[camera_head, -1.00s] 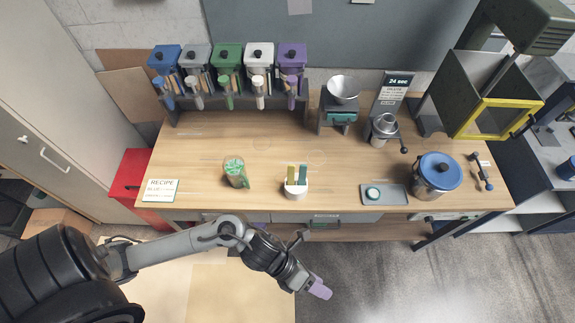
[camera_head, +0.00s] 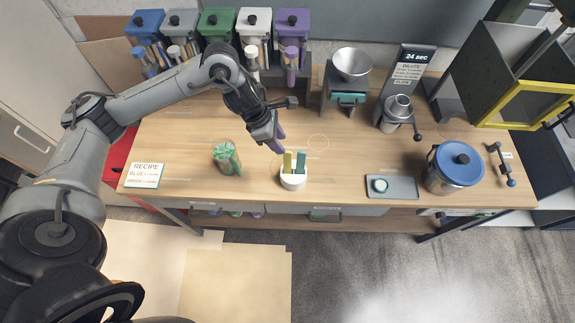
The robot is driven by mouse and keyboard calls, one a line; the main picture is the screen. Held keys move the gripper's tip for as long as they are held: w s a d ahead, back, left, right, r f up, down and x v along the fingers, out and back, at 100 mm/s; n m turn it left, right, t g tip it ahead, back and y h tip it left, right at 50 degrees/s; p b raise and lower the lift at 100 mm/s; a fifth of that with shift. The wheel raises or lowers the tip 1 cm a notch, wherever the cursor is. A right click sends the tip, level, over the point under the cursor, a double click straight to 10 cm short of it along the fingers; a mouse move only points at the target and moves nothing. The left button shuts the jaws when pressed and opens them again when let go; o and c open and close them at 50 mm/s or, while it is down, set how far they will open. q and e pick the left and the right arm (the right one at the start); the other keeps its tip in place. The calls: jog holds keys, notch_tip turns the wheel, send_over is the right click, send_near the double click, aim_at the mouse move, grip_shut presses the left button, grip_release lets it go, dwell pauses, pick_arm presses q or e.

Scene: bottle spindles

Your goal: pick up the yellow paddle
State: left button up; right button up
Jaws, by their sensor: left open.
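The yellow paddle (camera_head: 287,162) stands upright in a white round holder (camera_head: 293,182) near the front of the wooden table. A green paddle (camera_head: 300,163) stands beside it on the right in the same holder. My left gripper (camera_head: 278,147) is open, with purple fingertips, just above and behind the paddles and slightly left of them. No contact with the yellow paddle shows. My right gripper is not in view.
A cup with green content (camera_head: 227,158) stands left of the holder. A grey tray (camera_head: 405,188) and a blue-lidded pot (camera_head: 456,168) are to the right. Several dispensers (camera_head: 218,26) line the back. A recipe card (camera_head: 144,175) lies front left.

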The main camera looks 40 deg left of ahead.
aim_at(288, 155)
pick_arm(q)
jog(key=p+x, duration=0.1)
jog(key=x, duration=0.3)
jog(key=shift+s+f, duration=0.1)
jog(key=shift+f, duration=0.15)
jog(key=shift+p+x, duration=0.45)
jog(key=shift+x, duration=1.65)
jog(key=shift+s+a, duration=0.1)
jog(key=shift+a, duration=0.05)
jog(key=shift+c, duration=0.4)
grip_shut()
